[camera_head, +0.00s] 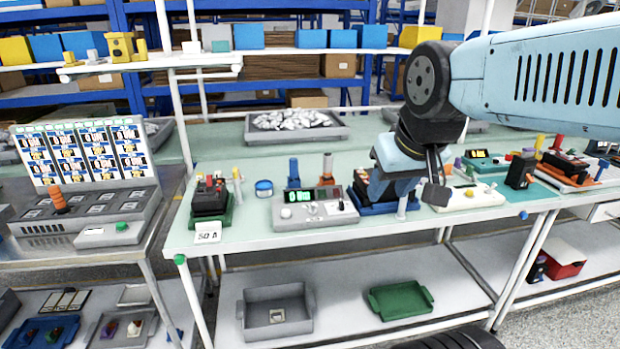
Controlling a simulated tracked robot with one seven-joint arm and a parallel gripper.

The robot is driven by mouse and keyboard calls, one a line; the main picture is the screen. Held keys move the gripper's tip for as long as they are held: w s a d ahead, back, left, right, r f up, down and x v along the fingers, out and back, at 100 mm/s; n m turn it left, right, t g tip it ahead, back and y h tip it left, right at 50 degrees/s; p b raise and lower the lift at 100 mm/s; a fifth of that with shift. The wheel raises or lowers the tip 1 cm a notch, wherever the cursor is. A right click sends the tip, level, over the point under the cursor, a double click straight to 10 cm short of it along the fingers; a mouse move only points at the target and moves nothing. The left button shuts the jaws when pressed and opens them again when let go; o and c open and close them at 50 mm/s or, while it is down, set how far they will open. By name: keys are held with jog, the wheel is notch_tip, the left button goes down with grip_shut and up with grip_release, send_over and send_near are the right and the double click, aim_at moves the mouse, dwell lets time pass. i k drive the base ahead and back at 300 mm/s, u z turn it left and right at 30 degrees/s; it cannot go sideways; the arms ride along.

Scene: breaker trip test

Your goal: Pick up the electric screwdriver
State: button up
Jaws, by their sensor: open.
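I cannot tell for certain which item is the electric screwdriver. An upright tool with an orange grip (57,199) stands on the grey panel at the left. An upright blue tool (293,173) and a brown-topped tool (328,168) stand behind a grey meter on the middle bench. My gripper (408,197) is open and points down over the middle bench, right of that meter. It hides part of a black device on a blue base (385,207). I cannot tell whether the fingers touch anything.
The pale green bench (240,240) holds the grey meter (315,210), a black device on a green base (210,203) and a "50 A" card (208,233). More devices crowd the right. A grey bin (245,320) and green tray (375,301) sit on the lower shelf.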

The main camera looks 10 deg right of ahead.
aim_at(327, 157)
jog(key=z, duration=0.2)
jog(key=i, duration=0.9)
jog(key=u, duration=0.1)
